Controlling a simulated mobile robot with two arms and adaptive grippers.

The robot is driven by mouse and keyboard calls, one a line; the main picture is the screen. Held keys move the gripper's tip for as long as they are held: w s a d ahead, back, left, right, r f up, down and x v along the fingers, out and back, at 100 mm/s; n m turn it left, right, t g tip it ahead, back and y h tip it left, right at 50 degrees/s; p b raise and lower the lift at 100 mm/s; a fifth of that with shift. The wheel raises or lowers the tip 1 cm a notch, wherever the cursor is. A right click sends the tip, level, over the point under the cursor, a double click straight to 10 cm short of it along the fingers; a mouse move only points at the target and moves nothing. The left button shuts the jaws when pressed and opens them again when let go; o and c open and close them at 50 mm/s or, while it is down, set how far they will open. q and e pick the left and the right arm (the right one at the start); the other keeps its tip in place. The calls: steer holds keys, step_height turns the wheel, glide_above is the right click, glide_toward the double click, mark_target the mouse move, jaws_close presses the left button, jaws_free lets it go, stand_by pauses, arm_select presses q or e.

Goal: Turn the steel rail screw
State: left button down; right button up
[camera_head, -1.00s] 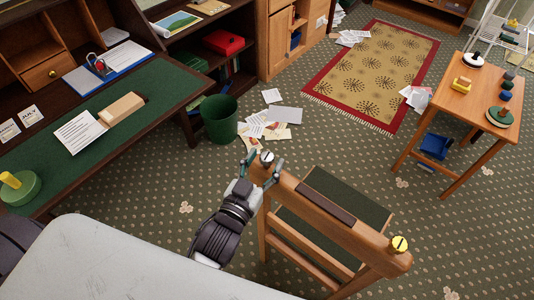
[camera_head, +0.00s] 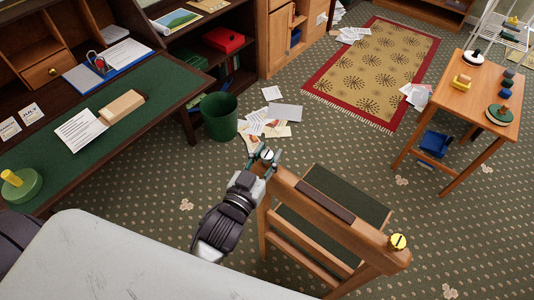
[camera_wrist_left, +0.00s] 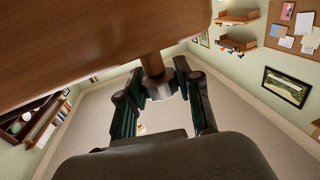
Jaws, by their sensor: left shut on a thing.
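The steel rail screw (camera_head: 267,154) stands at the left end of the wooden chair's top rail (camera_head: 309,201). My left gripper (camera_head: 264,158) has its fingers on either side of the screw's head and is shut on it. In the left wrist view the round metal screw head (camera_wrist_left: 160,90) shows between the two dark fingers, on a short wooden post under the rail. The fingers partly hide its sides. A brass screw (camera_head: 398,242) stands at the rail's right end. My right gripper is not in view.
A green bin (camera_head: 219,117) and scattered papers (camera_head: 268,125) are on the carpet beyond the chair. A green-topped desk (camera_head: 150,115) is at left, a small wooden table (camera_head: 470,95) with toys at right. A pale surface (camera_head: 90,260) fills the bottom left.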

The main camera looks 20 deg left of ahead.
arm_select(q)
steer(key=shift+r+m+h+p, duration=0.25)
steer(key=shift+m+h+p, duration=0.35)
steer(key=shift+h+p, duration=0.25)
steer(key=shift+f+m+g+h+p, duration=0.2)
steer(key=shift+m+g+h+p, duration=0.5)
steer(key=shift+h, duration=0.55)
steer(key=c, duration=0.7)
jaws_free()
steer(key=shift+c, duration=0.2)
steer(key=v, duration=1.2)
steer(key=shift+f, duration=0.15)
